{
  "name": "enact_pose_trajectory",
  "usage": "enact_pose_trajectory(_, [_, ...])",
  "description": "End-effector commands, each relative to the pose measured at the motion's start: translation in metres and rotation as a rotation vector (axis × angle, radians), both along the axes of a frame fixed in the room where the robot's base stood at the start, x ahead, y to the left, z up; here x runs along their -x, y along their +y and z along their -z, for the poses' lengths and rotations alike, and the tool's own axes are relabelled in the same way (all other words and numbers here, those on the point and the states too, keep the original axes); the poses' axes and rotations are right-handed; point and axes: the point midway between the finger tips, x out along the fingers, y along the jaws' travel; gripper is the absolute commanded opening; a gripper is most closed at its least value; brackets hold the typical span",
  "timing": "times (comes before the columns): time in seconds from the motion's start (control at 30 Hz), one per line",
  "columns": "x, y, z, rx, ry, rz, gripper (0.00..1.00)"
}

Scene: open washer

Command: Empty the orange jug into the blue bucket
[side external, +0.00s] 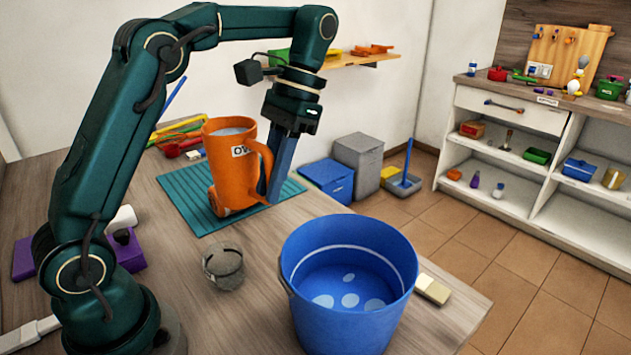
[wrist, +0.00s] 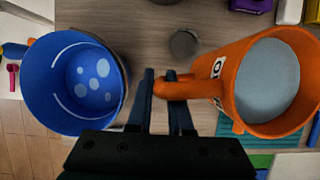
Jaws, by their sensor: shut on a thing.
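The orange jug (side external: 229,172) is over the teal ribbed mat (side external: 188,207), roughly upright. It holds pale grey contents (wrist: 267,80), seen through its mouth in the wrist view, where the jug (wrist: 228,62) is on the right. My gripper (side external: 272,190) is shut on the jug's handle, on the side toward the bucket. In the wrist view my gripper (wrist: 163,85) has a finger on each side of the handle. I cannot tell whether the jug's base touches the mat. The blue bucket (side external: 325,318) stands at the table's front, with pale ovals on its inside bottom; it also shows in the wrist view (wrist: 40,95).
A small grey cup (side external: 224,268) stands between my arm's base and the bucket. A cream block (side external: 432,289) lies right of the bucket. A purple item (side external: 125,252) is beside my base. Bare table lies between the mat and the bucket.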

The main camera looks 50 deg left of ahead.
Motion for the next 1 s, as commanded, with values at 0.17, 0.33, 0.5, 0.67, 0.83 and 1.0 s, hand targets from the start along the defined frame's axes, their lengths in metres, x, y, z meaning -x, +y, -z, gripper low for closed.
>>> enact_pose_trajectory(0.17, [0.000,0.000,0.000,-0.001,-0.002,-0.014,0.00])
enact_pose_trajectory(0.33, [0.000,0.000,0.000,-0.001,-0.002,-0.011,0.00])
enact_pose_trajectory(0.5, [0.000,0.001,0.000,0.000,-0.001,-0.066,0.00])
enact_pose_trajectory(0.67, [-0.005,-0.002,0.000,0.001,0.002,-0.284,0.00])
enact_pose_trajectory(0.83, [-0.016,-0.007,-0.005,0.002,0.001,-0.651,0.00])
enact_pose_trajectory(1.0, [-0.028,-0.007,-0.016,0.005,0.002,-1.051,0.00])
